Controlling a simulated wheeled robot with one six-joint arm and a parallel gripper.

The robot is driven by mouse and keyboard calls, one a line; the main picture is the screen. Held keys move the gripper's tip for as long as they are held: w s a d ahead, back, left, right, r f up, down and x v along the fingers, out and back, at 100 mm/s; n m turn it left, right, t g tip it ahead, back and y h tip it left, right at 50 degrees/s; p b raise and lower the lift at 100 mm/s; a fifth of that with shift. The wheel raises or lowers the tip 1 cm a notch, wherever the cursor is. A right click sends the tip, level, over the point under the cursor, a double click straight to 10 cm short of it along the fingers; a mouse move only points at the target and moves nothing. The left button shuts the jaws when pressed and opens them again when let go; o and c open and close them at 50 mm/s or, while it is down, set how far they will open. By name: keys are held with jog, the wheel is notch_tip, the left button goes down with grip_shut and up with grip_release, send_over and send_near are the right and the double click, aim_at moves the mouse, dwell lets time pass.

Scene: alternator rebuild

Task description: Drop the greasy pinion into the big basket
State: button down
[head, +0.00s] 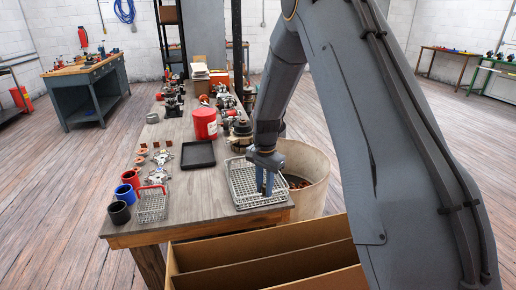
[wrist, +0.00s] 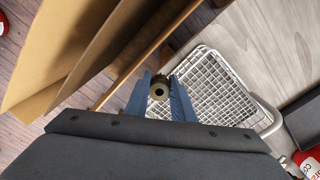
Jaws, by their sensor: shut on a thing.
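My gripper (head: 265,188) points down over the big basket (head: 241,181), a grey wire basket at the near right corner of the workbench. In the wrist view my gripper (wrist: 160,84) is shut on the greasy pinion (wrist: 159,91), a small dark brass-coloured toothed part with a hole in its end. The big basket (wrist: 214,88) lies under and to the right of the fingers there, and its inside looks empty. The pinion is hidden or too small to make out in the head view. Its height above the basket floor is hard to tell.
A smaller wire basket (head: 152,207) with a red handle stands at the bench's near left, by blue, red and black cups. A black tray (head: 198,155) and a red canister (head: 205,124) lie behind. A large round bin (head: 308,165) and a cardboard box (head: 260,250) stand beside the bench.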

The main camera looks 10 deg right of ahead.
jog(key=w+r+m+b, duration=0.3)
jog(key=w+r+m, duration=0.6)
jog(key=r+m, duration=0.25)
notch_tip(320, 180, down, 12)
jog(key=m+b, duration=0.2)
jog(key=b, duration=0.2)
jog(key=shift+w, duration=0.35)
jog(key=shift+f, duration=0.1)
jog(key=c, duration=1.4)
grip_release()
jog(key=shift+c, duration=0.2)
